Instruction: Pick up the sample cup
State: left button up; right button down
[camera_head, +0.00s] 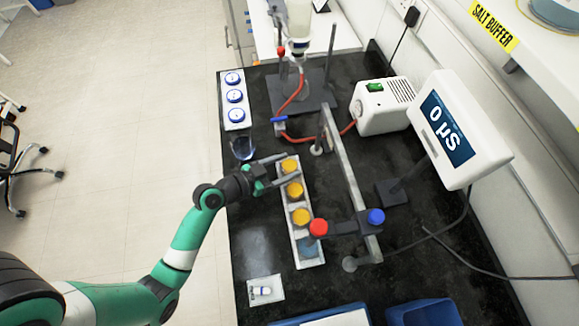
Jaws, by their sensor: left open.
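A clear, bluish cup (242,147), the likeliest sample cup, stands on the black bench near its left edge. My left gripper (291,168) is open, just to the right of and below the cup in the picture. Its fingers reach right over the far end of a white rack (281,202) and lie either side of the farthest yellow cap (289,165). I cannot tell whether they touch it. Nothing is seen held. My right gripper is not in view.
A white tray with blue-ringed round items (235,95) lies behind. A metal rail (343,180) with red and blue knobs stands right of the rack. A display (452,130) and white pump box (383,107) stand farther right. Blue bins (425,313) sit at the front.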

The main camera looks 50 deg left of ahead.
pick_arm(q)
jog(key=shift+x, duration=0.8)
jog(key=shift+s, duration=0.1)
grip_shut()
jog(key=shift+r, duration=0.1)
